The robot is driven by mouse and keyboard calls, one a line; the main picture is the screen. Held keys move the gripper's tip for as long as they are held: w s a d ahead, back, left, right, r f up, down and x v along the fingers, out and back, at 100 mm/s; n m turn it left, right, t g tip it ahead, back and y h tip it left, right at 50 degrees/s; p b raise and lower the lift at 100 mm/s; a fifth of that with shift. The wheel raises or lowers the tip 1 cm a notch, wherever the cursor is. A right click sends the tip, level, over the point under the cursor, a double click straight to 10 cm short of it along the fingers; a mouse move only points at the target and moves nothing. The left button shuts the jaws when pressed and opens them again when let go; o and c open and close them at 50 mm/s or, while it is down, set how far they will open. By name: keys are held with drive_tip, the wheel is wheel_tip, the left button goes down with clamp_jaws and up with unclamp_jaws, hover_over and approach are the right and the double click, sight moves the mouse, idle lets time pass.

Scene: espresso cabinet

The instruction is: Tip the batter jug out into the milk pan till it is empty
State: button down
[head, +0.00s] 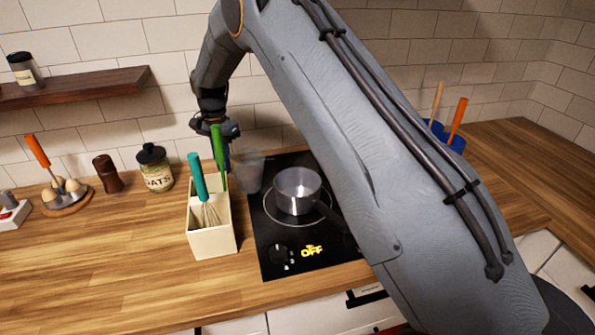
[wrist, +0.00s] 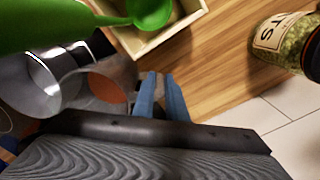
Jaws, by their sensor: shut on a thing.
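The batter jug (head: 248,172) is clear and see-through, at the left back edge of the hob in the head view. It also shows in the wrist view (wrist: 118,72), left of the fingers. My gripper (head: 227,160) is shut on its near side, with the blue fingertips (wrist: 160,95) close together; the exact grip is hard to see. The jug looks roughly upright. An orange-brown round patch shows through it, but I cannot tell whether this is batter. The milk pan (head: 297,188) is a silver pot on the hob, right of the jug, its inside looking empty.
A cream utensil box (head: 212,240) with a whisk and green-handled tools stands in front of my gripper, left of the black hob (head: 275,225). An oats jar (head: 155,168) stands further left. My arm covers the right of the hob. The front left counter is clear.

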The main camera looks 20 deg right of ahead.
drive_tip(key=shift+s+a+r, duration=0.1)
drive_tip(key=shift+a+r, duration=0.1)
drive_tip(key=shift+a, duration=0.05)
drive_tip(key=s+d+r+t+y+b, duration=0.2)
drive_tip(key=d+r+y+b, duration=0.2)
drive_tip(key=r+b, duration=0.1)
drive_tip(key=s+d+r+t+y+b, duration=0.2)
drive_tip(key=d+r+t+y+b, duration=0.1)
drive_tip(key=r+b, duration=0.3)
drive_tip(key=shift+s+d+r+y, duration=0.35)
drive_tip(key=shift+d+r+y, duration=0.25)
drive_tip(key=shift+y, duration=0.3)
idle(0.5)
drive_tip(key=shift+s+d+r+t+y+b, duration=0.15)
drive_tip(key=shift+r+t+y+b, duration=0.2)
drive_tip(key=shift+b, duration=0.45)
drive_tip(key=shift+s+d+r+t+y+b, duration=0.35)
drive_tip(key=shift+d+r+y+b, duration=0.35)
drive_tip(key=shift+b, duration=0.75)
